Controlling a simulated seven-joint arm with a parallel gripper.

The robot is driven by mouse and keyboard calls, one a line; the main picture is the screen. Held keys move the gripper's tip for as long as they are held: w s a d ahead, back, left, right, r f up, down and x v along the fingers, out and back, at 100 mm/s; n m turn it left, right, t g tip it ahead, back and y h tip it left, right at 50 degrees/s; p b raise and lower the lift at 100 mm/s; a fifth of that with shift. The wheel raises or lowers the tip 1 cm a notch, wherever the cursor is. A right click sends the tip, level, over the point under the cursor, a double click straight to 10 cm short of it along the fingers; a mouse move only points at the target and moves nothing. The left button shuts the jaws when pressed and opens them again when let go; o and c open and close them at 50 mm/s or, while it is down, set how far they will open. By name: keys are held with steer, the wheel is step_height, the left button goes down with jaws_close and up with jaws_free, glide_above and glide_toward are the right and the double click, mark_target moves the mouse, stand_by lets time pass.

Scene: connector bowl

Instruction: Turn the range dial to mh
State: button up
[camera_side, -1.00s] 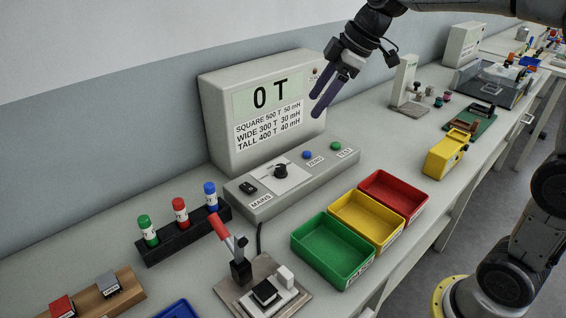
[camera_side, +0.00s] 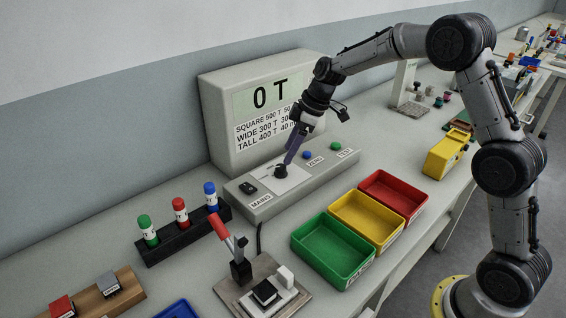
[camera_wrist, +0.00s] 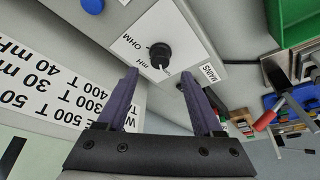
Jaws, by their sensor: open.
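The range dial (camera_side: 281,171) is a small black knob on a white label plate on top of the grey control box. In the wrist view the dial (camera_wrist: 160,54) stands beside the printed words OHM and mH. A pale mark on the knob points toward the bottom of that picture, not at mH. The meter's display (camera_side: 268,95) reads 0 T. My gripper (camera_side: 287,164) points down just above the dial. In the wrist view my gripper (camera_wrist: 159,73) is open, its two purple fingers apart, with the dial just beyond the gap between the tips. I cannot tell whether they touch it.
The mains switch (camera_side: 248,187) is left of the dial. The blue zero button (camera_side: 307,154) and green test button (camera_side: 336,146) are right. Green (camera_side: 333,270), yellow (camera_side: 398,235) and red (camera_side: 422,209) trays stand in front. A red-handled lever fixture (camera_side: 238,258) is front left.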

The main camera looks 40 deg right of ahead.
mark_target(281, 166)
steer(key=shift+x, duration=2.65)
jaws_close()
